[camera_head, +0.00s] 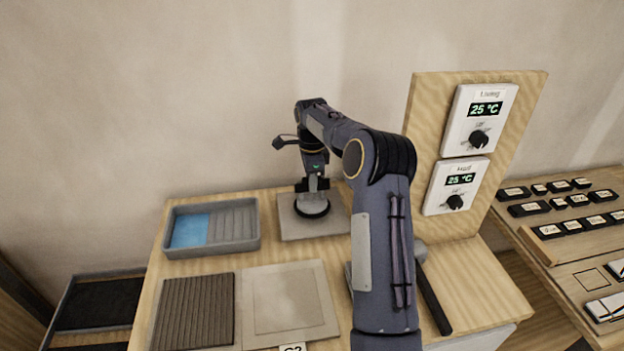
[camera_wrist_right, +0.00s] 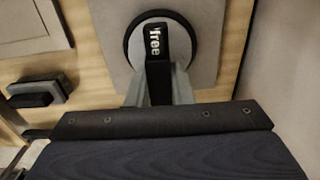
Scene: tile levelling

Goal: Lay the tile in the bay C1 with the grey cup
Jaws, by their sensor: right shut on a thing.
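The grey cup (camera_head: 313,208) is a round disc with a dark rim, standing on a plain grey tile (camera_head: 290,229) at the back of the table. In the right wrist view the cup (camera_wrist_right: 184,42) lies flat on the tile (camera_wrist_right: 215,65), and its black handle reads "free". My right gripper (camera_head: 313,184) is shut on this handle from above. A bay with brown ribbed bedding (camera_head: 195,312) is at the front left; no label for it shows. Beside it is a smooth, pale framed bay (camera_head: 290,300) with a cut-off label, apparently "C2". My left gripper is out of view.
A grey tray (camera_head: 252,243) with blue in it stands at the back left. A mallet (camera_head: 434,300) lies right of my arm. A wooden panel (camera_head: 424,110) with two dials reading 25 °C rises behind. A side table (camera_head: 545,243) at right holds several black blocks.

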